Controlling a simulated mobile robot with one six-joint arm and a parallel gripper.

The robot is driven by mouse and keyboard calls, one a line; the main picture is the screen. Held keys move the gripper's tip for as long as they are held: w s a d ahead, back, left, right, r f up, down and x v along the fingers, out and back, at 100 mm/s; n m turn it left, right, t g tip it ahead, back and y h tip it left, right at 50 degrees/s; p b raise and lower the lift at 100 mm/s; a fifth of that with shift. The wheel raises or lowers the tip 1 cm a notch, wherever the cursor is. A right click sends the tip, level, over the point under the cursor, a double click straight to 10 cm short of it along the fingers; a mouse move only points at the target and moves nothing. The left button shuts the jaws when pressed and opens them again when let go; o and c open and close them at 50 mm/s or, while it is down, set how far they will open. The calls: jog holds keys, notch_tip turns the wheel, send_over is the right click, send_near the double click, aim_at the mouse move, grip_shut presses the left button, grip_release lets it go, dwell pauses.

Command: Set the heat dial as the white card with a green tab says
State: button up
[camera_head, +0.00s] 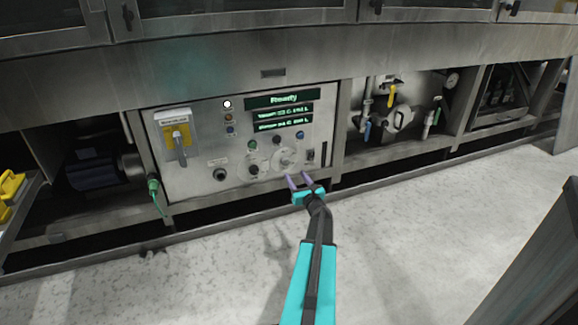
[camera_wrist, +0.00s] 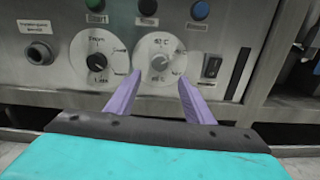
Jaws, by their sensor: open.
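The heat dial (camera_head: 285,160) is a round white plate low on the steel control panel. In the wrist view the heat dial (camera_wrist: 160,62) has a grey knob and small printed marks, some ending in C. The knob's pointer seems to lean up and right, but the exact mark is too small to read. My gripper (camera_head: 298,175) is open and empty, in front of and below the dial. In the wrist view the purple fingers of my gripper (camera_wrist: 160,78) stand apart, below and either side of the knob, with no clear contact. I cannot make out a white card with a green tab.
A second dial (camera_wrist: 97,62) with a black knob sits just left. A rocker switch (camera_wrist: 212,66) is close on the right. Green, black and blue buttons line up above. A display (camera_head: 283,99) reads Ready. The floor in front is clear.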

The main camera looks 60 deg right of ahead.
aim_at(289, 162)
jog(key=shift+b+x, duration=1.35)
jog(key=shift+x, duration=3.9)
jog(key=c, duration=1)
jog(key=shift+s+d, duration=0.1)
jog(key=shift+d, duration=0.45)
jog(key=shift+s+a, duration=0.1)
jog(key=shift+a, duration=0.35)
jog(key=shift+c, duration=0.2)
